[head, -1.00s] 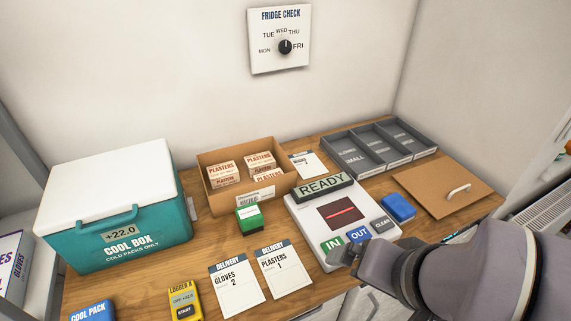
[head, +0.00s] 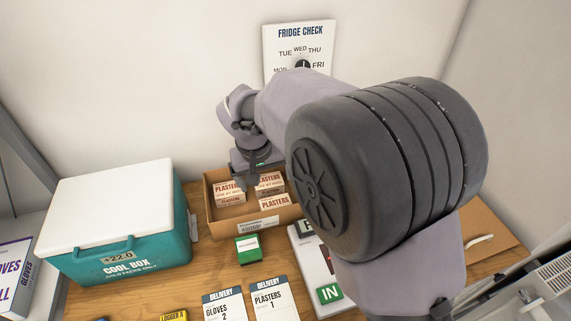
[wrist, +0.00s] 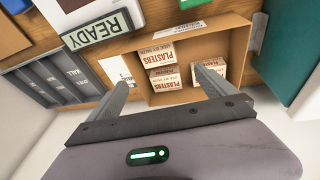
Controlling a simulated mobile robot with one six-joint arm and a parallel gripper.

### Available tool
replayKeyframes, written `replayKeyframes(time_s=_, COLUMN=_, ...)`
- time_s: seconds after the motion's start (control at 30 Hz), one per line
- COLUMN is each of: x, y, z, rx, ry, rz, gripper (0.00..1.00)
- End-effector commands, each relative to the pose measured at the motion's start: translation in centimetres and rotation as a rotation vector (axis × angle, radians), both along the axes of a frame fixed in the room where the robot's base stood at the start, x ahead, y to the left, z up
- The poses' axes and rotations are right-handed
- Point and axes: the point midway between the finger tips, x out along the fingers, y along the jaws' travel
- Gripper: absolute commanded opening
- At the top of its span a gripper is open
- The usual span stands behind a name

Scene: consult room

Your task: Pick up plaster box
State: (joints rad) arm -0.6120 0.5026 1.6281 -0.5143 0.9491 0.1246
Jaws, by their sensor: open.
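Several white and brown plaster boxes (head: 228,188) sit in an open cardboard carton (head: 226,223) at the back of the counter. In the wrist view, plaster boxes (wrist: 158,57) show in the carton (wrist: 238,60), some stacked. My gripper (head: 254,182) hangs above the carton, pointing down. In the wrist view my gripper (wrist: 164,78) has its two fingers apart, with nothing held between them. The right finger overlaps the right-hand boxes in the picture. The head view does not clearly show the height left above the boxes.
A teal cool box (head: 150,235) stands left of the carton. A green block (head: 248,249) and two delivery cards (head: 268,300) lie in front. The scanner (head: 306,254) is partly hidden by my arm. The grey divided tray (wrist: 48,80) shows in the wrist view.

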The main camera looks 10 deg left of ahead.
Motion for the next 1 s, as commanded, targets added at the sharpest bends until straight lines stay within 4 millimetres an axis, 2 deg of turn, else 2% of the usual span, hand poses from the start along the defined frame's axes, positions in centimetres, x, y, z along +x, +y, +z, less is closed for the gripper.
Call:
replayKeyframes(time_s=0.2, x=1.6, y=-0.4, z=-6.5, rx=-0.004, ry=0.004, rz=-0.001, gripper=0.95)
replayKeyframes(time_s=0.3, x=2.4, y=-0.4, z=-9.2, rx=-0.002, ry=0.003, rz=-0.001, gripper=0.95)
replayKeyframes(time_s=0.4, x=2.9, y=-0.5, z=-10.8, rx=-0.002, ry=0.002, rz=-0.001, gripper=0.95)
replayKeyframes(time_s=0.57, x=3.3, y=-0.6, z=-12.1, rx=-0.001, ry=0.002, rz=-0.003, gripper=0.95)
replayKeyframes(time_s=0.8, x=4.3, y=-1.0, z=-16.4, rx=-0.001, ry=0.003, rz=-0.001, gripper=0.95)
replayKeyframes(time_s=1.0, x=4.4, y=-1.0, z=-16.5, rx=0.0, ry=0.001, rz=-0.001, gripper=0.95)
